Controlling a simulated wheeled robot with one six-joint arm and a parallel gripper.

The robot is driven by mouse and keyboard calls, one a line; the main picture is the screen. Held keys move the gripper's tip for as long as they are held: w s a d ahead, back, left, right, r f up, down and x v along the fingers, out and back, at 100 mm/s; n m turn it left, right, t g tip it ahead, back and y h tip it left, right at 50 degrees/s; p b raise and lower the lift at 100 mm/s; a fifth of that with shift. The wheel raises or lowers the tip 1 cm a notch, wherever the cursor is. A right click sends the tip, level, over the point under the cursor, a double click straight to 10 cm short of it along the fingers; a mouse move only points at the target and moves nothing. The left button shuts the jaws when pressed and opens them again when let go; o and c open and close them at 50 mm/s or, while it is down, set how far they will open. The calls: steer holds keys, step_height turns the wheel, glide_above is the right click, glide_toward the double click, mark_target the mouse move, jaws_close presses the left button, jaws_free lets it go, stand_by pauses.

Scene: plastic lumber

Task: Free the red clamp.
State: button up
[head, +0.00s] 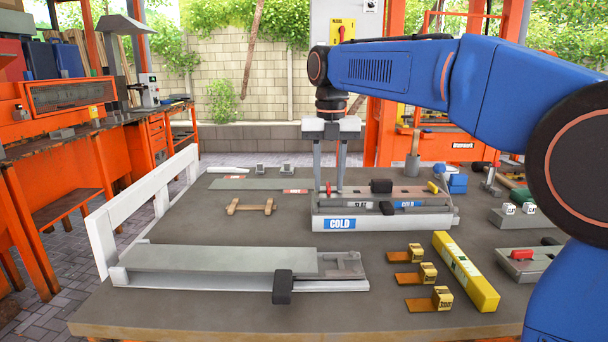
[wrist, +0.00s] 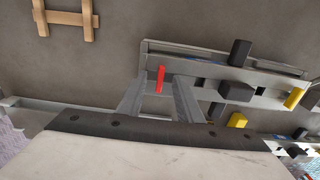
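The red clamp (head: 328,187) shows as a small upright red handle at the left end of the white fixture marked COLD (head: 385,222). In the wrist view the red clamp (wrist: 161,79) stands between my two fingertips, with a visible gap at each side. My gripper (head: 329,187) points down over that end of the fixture, its fingers apart; it also shows in the wrist view (wrist: 160,82). I cannot tell exactly how low the fingertips are beside the clamp. The clamp's lower part is hidden.
Black blocks (head: 381,186) and a yellow handle (head: 433,187) stand on the fixture to the right. A wooden piece (head: 250,207) lies left. A grey board (head: 220,260) with a black clamp (head: 283,287), brass pieces (head: 421,273) and a yellow bar (head: 465,270) lie in front.

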mark_target(328, 185)
steer(key=shift+r, duration=3.5)
